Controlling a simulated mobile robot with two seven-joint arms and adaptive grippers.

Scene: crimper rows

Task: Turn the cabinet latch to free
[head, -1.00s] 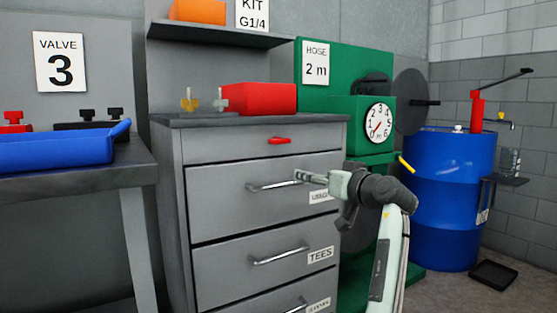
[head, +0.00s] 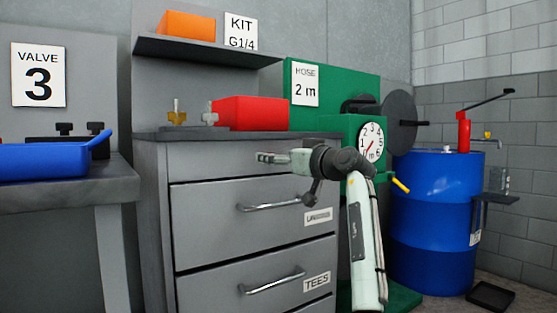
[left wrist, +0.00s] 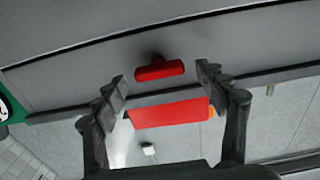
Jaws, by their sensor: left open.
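The cabinet latch (left wrist: 160,70) is a small red bar on the cabinet's grey top front panel (head: 200,158). In the left wrist view it lies level, across the gap between my fingers. My left gripper (head: 268,157) is in front of that panel, and in the head view it hides the latch. In the left wrist view the left gripper (left wrist: 160,85) is open, with one finger on each side of the latch and a visible gap on both sides. Nothing is held. My right gripper is not in view.
Below are drawers with bar handles (head: 270,206). A red box (head: 252,113) and small brass and grey fittings (head: 177,113) stand on the cabinet top. Right are a green unit with a gauge (head: 370,141) and a blue drum (head: 440,215). Left is a bench with a blue tray (head: 50,158).

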